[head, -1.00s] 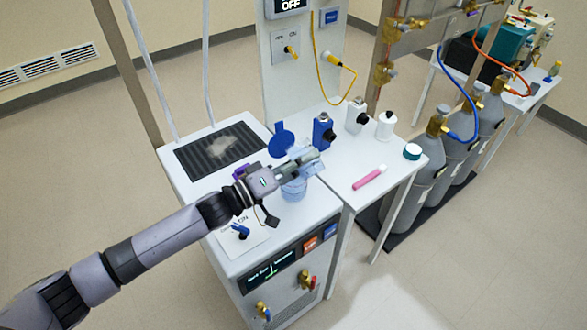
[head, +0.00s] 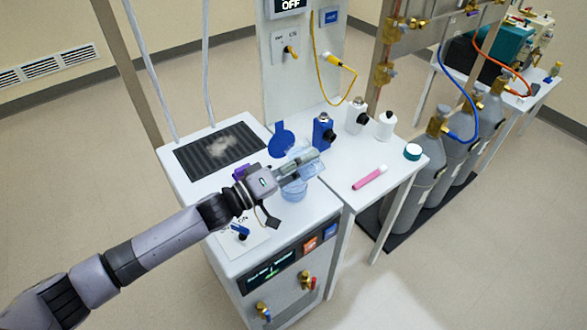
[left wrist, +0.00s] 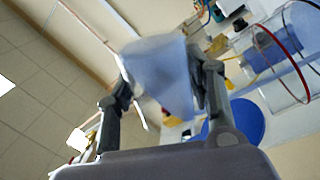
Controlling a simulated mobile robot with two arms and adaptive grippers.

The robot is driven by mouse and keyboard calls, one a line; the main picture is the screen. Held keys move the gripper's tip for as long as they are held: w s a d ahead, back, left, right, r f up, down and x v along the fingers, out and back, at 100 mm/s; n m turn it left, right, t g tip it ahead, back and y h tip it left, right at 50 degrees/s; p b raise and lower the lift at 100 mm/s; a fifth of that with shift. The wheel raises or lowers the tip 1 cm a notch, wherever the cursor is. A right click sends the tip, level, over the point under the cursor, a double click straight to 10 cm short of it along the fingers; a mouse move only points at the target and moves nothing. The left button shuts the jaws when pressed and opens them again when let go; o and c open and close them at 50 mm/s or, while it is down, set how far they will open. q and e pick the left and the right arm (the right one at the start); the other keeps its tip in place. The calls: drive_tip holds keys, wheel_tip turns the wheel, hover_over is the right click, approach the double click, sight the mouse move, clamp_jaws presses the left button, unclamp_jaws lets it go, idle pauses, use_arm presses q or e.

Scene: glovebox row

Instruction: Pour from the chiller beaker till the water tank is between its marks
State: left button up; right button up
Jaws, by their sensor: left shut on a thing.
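The chiller beaker (head: 311,171) is a pale blue, see-through vessel in my left gripper (head: 302,160). It looks tilted above the front right of the chiller top. In the left wrist view the beaker (left wrist: 160,75) sits between the two fingers of the left gripper (left wrist: 165,95), which are shut on it. Just below it in the head view is a round, pale blue, clear vessel (head: 293,191), which looks like the water tank's opening. Its marks and water level cannot be made out. A falling stream cannot be made out. My right gripper is not in view.
The white chiller (head: 232,262) has a dark vent (head: 220,148), a blue round lid (head: 282,139), a small display (head: 268,271) and brass valves in front. Gas cylinders stand right.

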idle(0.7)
use_arm(q)
drive_tip(key=shift+r+n+t, duration=0.3)
drive_tip(key=shift+r+n, duration=0.05)
drive_tip(key=shift+n, duration=0.85)
idle(1.6)
drive_tip(key=shift+f+n+p, duration=0.25)
drive_tip(key=shift+n+p, duration=0.05)
drive_tip(key=shift+n, duration=0.3)
idle(1.1)
